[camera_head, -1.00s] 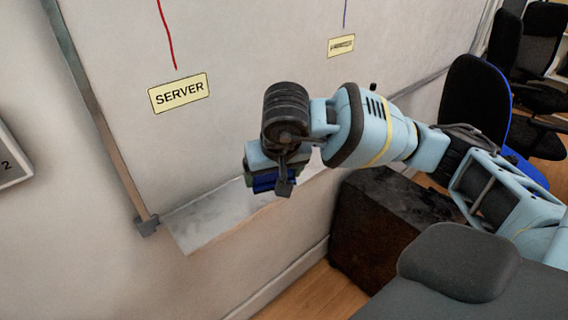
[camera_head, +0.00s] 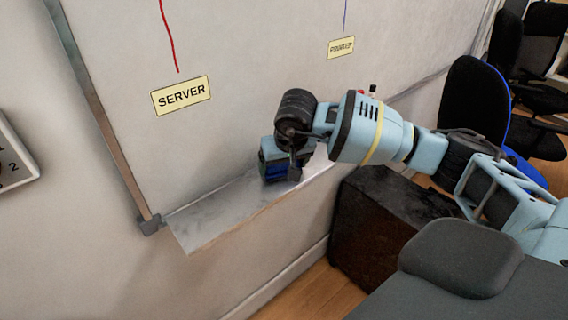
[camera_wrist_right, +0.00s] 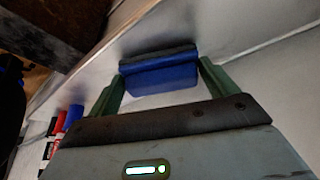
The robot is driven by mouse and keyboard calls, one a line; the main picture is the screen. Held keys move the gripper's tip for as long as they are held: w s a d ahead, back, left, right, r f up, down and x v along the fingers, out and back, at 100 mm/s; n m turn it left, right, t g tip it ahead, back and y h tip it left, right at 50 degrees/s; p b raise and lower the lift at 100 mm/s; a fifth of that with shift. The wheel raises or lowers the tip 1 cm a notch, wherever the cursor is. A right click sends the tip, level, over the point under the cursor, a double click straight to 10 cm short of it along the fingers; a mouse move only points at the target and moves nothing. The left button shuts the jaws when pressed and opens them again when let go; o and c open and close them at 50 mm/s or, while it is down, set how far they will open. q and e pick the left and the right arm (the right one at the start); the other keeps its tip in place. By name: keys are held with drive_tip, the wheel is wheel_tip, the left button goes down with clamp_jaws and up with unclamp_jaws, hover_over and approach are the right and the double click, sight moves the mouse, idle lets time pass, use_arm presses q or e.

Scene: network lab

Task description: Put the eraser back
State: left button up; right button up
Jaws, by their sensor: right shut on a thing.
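The blue eraser (camera_head: 276,172) with a dark felt layer is held by my right gripper (camera_head: 284,176) just above or on the whiteboard tray (camera_head: 215,213). I cannot tell whether it touches the tray. In the right wrist view the eraser (camera_wrist_right: 160,74) sits between the two green fingers of the right gripper (camera_wrist_right: 160,85), its long side across them. The whiteboard (camera_head: 225,120) rises behind the tray. My left gripper is not in view.
Red and blue markers (camera_wrist_right: 72,117) lie at the left in the right wrist view. A dark box-like cabinet (camera_head: 385,225) stands below the tray's right part. Chairs (camera_head: 470,105) are at the right. The tray's left part is clear.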

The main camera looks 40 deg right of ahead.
drive_tip(key=shift+f, duration=0.2)
drive_tip(key=o, duration=0.7)
drive_tip(key=shift+r, duration=0.2)
drive_tip(key=v, duration=1.1)
drive_tip(key=shift+s+a+r, duration=0.1)
drive_tip(key=shift+s+r, duration=0.05)
drive_tip(key=shift+r, duration=0.2)
